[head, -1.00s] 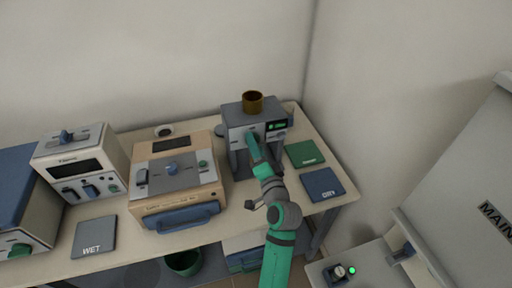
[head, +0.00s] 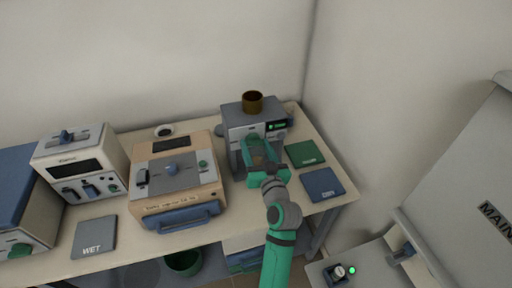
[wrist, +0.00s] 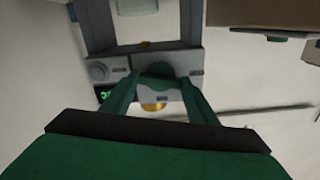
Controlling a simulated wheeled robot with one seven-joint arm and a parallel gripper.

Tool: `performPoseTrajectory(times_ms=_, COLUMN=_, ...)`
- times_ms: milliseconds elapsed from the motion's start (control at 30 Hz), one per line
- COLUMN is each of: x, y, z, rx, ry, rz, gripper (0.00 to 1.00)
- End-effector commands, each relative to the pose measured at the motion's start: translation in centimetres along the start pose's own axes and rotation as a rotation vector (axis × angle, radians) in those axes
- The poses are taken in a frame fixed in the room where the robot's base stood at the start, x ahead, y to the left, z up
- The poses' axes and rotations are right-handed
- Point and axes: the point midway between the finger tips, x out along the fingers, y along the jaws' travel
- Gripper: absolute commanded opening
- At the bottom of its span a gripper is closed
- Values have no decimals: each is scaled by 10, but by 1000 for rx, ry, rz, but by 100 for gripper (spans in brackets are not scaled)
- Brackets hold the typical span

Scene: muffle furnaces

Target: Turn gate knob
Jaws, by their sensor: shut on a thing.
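The grey machine (head: 240,109) stands at the back right of the bench, with a brown cup (head: 252,102) on its top and a small lit green display on its front. In the wrist view its front panel appears upside down, with a dark green knob (wrist: 158,72) near the middle. My gripper (wrist: 160,84) is at this front panel, with its two green fingers shut on the knob from both sides. In the head view my gripper (head: 258,146) covers the knob, so it is hidden there.
A beige box furnace (head: 190,192) with a blue handle stands left of the machine. A green mat (head: 304,153) and a blue DRY mat (head: 322,184) lie to its right. A grey WET mat (head: 94,237) lies at left. A wall rises close behind the bench.

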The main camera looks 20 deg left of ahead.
Motion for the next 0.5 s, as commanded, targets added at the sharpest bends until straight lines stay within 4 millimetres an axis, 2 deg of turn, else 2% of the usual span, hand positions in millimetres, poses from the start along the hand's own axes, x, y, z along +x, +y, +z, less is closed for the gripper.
performPoseTrajectory(times_ms=200, x=0, y=0, z=1, rx=-134, ry=-2, rz=1, gripper=31)
performPoseTrajectory(times_ms=500, x=0, y=1, z=1, rx=-229, ry=-2, rz=1, gripper=31)
